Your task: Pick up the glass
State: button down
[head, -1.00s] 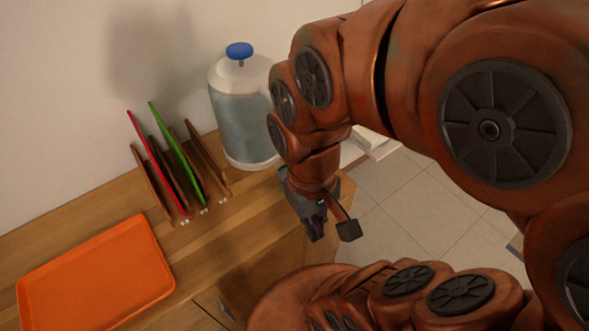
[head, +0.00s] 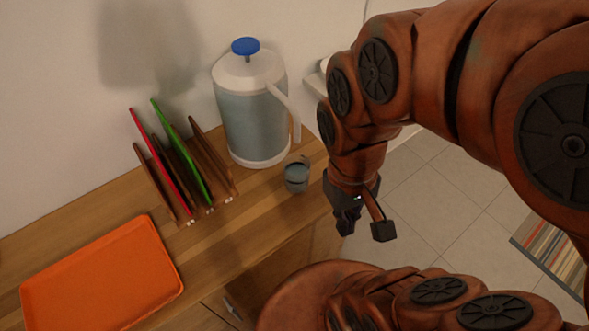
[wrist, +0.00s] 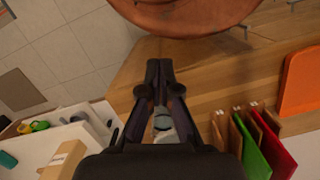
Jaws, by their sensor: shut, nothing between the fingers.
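The glass (head: 297,174) is a small clear cup standing upright on the wooden counter, in front of the airpot and near the counter's right end. In the wrist view the glass (wrist: 163,124) shows partly between and behind my fingers, which hide some of it. My gripper (head: 346,222) is to the right of the glass and apart from it, pointing down past the counter's right edge. In the wrist view my gripper (wrist: 159,68) has its fingertips together and holds nothing.
A blue-topped airpot (head: 255,115) stands behind the glass. A rack with red and green boards (head: 180,155) is to its left, and an orange tray (head: 100,275) lies at front left. Tiled floor (head: 430,200) is right of the counter. A white surface with items (wrist: 60,145) shows lower left in the wrist view.

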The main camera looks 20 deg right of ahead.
aim_at(296, 167)
jog(key=z, duration=1.45)
jog(key=k, duration=1.15)
jog(key=u, duration=2.05)
